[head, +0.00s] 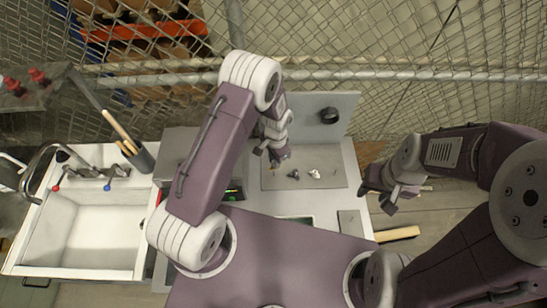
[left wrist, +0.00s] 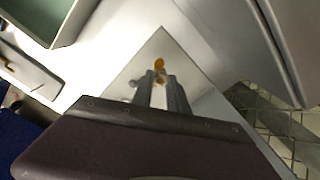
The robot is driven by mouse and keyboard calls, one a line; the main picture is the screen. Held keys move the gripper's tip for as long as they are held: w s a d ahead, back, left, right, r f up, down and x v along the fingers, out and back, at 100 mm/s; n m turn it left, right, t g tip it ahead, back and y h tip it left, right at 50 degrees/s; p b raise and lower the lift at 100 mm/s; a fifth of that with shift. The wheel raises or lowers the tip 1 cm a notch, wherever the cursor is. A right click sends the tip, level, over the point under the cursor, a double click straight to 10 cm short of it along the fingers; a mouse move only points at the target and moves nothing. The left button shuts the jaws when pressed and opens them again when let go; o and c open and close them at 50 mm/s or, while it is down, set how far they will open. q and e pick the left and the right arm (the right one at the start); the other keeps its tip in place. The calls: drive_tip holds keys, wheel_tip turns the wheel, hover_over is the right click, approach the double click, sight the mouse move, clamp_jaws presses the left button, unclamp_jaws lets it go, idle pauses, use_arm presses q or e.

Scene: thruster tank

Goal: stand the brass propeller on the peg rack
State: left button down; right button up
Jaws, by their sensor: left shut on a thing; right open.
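A small brass-coloured piece, taken to be the propeller (left wrist: 159,64), shows between the fingertips of my left gripper (left wrist: 160,76) in the left wrist view. The fingers are shut on it and hide part of it. In the head view my left gripper (head: 277,156) is over the left part of a grey plate (head: 335,181) on the bench; the propeller is too small to make out there. I cannot pick out the peg rack for certain. My right gripper (head: 388,198) is open and empty, right of the bench.
A small dark piece (head: 294,174) and a silvery piece (head: 314,173) lie on the plate. A black ring (head: 329,115) is on the upright back panel (head: 345,103). A white sink (head: 85,235) stands at the left, with a dark tool cup (head: 142,159) beside it. Wire fencing runs behind.

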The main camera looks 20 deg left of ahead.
use_arm(q)
drive_tip(key=f+b, duration=0.1)
drive_tip(key=w+f, duration=0.1)
drive_tip(key=f, duration=0.1)
drive_tip(key=f+b, duration=0.1)
drive_tip(key=shift+w+a+f+b, duration=0.25)
drive_tip(key=shift+a+f+b, duration=0.05)
drive_tip(key=shift+a+b, duration=0.1)
drive_tip(key=shift+f, duration=0.35)
drive_tip(key=shift+s+f+b, duration=0.15)
drive_tip(key=shift+s+b, duration=0.05)
drive_tip(key=shift+b, duration=0.2)
drive_tip(key=shift+s+d, duration=0.25)
drive_tip(key=shift+d, duration=0.05)
drive_tip(key=shift+w+a, duration=0.2)
drive_tip(key=shift+w, duration=0.1)
drive_tip(key=shift+s+d, duration=0.2)
drive_tip(key=shift+s, duration=0.05)
use_arm(e)
drive_tip(key=f, duration=0.2)
drive_tip(key=w+f, duration=0.1)
drive_tip(key=f, duration=0.1)
drive_tip(key=shift+a, duration=0.2)
use_arm(q)
drive_tip(key=shift+a, duration=0.1)
use_arm(e)
drive_tip(key=shift+w, duration=0.15)
